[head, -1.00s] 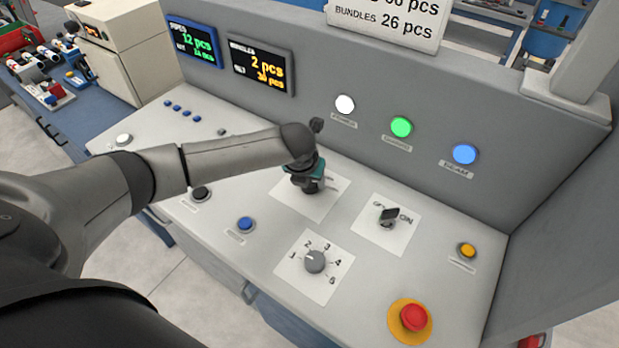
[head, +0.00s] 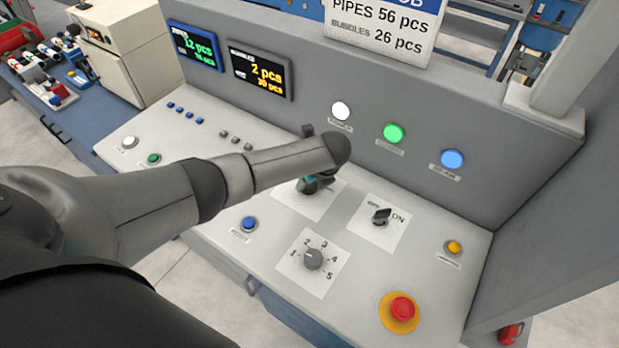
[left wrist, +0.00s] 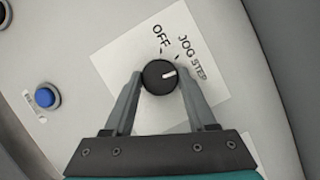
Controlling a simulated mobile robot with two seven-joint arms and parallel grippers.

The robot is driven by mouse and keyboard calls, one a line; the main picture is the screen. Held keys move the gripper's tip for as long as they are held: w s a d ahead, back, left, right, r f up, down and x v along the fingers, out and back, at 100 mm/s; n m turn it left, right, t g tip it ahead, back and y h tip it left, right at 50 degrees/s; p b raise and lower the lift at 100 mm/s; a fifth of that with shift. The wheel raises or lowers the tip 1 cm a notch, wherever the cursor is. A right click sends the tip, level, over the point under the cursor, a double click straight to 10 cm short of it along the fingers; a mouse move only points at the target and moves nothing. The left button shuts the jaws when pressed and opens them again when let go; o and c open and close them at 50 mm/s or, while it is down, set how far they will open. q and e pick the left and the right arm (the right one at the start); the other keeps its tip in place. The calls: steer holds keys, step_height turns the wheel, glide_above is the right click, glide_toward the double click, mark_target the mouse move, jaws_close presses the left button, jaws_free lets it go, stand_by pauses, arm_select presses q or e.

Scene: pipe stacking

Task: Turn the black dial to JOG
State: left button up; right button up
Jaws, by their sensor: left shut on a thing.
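The black dial (left wrist: 160,76) is round, with a white pointer line, on a white plate (left wrist: 112,57) marked OFF, JOG and STEP. In the left wrist view its line points right, on the side of the STEP label (left wrist: 199,67), past JOG (left wrist: 186,44). My left gripper (left wrist: 160,88) is shut on the dial, one grey finger on each side. In the head view my left gripper (head: 313,184) is at the plate behind my forearm, and the dial is mostly hidden there. My right gripper is in neither view.
A numbered grey dial (head: 313,258) is in front, a black switch (head: 381,216) to the right. A red emergency button (head: 402,309), a yellow button (head: 454,247) and a blue button (head: 249,224) stand nearby. The panel's upright wall (head: 370,140) rises behind, with lamps and displays.

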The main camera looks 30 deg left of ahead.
arm_select(q)
steer(key=n+g, duration=0.1)
steer(key=n, duration=0.1)
steer(key=shift+w+n, duration=0.1)
steer(key=shift+n, duration=0.3)
steer(key=shift+w+n+g+y+b, duration=0.1)
steer(key=shift+n+g+y+b, duration=0.3)
steer(key=shift+n, duration=1.1)
steer(key=o, duration=1.4)
steer(key=p+v, duration=0.3)
steer(key=v, duration=1.2)
steer(key=shift+w+a+r, duration=0.1)
steer(key=shift+w+r, duration=0.1)
